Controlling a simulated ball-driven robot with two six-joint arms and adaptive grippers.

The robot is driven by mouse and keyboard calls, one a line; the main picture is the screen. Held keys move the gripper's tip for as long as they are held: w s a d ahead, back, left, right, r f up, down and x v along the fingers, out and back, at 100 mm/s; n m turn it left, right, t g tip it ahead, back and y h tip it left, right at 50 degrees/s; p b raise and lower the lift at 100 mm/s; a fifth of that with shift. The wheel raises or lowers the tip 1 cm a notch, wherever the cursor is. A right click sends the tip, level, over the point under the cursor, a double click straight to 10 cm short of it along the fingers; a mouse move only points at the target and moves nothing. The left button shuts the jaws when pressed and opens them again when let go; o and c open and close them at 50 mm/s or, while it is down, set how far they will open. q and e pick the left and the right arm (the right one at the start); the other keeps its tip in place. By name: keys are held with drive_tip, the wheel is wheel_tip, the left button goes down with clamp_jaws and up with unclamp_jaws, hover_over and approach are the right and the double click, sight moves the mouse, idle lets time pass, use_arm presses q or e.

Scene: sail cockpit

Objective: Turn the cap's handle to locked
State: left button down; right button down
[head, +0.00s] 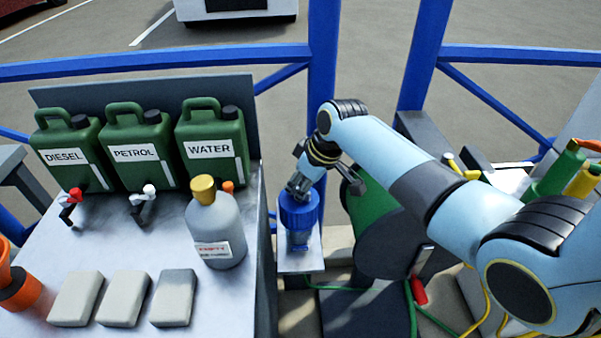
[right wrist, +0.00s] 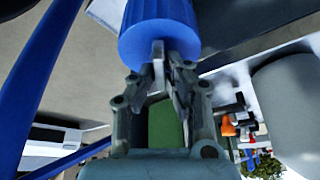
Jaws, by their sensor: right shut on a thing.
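The blue ribbed cap (head: 299,215) stands on a small light ledge beside the worktop in the head view. My right gripper (head: 299,187) comes down onto it from above. In the right wrist view the cap (right wrist: 158,28) fills the top middle. A thin grey handle (right wrist: 158,62) sticks out from its face between the fingertips of my right gripper (right wrist: 165,72). The gripper is shut on this handle. In the head view the gripper hides the handle, and I cannot read any lock mark. My left gripper is not in view.
A grey bottle with a yellow cap (head: 216,232) stands close left of the blue cap. Green canisters (head: 139,148) line the back of the worktop (head: 115,235). Pale blocks (head: 124,299) lie at the front. A blue railing post (head: 322,75) rises behind my right arm.

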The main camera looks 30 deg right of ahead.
drive_tip(key=m+p, duration=0.1)
drive_tip(key=m+h+p, duration=0.1)
drive_tip(key=m+p, duration=0.1)
drive_tip(key=shift+a+r+m+t, duration=0.15)
drive_tip(key=shift+r+m+t, duration=0.05)
drive_tip(key=shift+m+t, duration=0.1)
drive_tip(key=m+h+p, duration=0.1)
drive_tip(key=m+p, duration=0.1)
drive_tip(key=shift+m, duration=0.4)
drive_tip(key=m+h, duration=0.1)
drive_tip(key=m, duration=0.1)
drive_tip(key=shift+f+m+p, duration=0.15)
drive_tip(key=shift+m+p, duration=0.15)
drive_tip(key=shift+m+g+h, duration=0.4)
drive_tip(key=shift+m+h, duration=0.4)
drive_tip(key=shift+m, duration=0.9)
drive_tip(key=c, duration=1.4)
unclamp_jaws()
drive_tip(key=shift+a, duration=0.1)
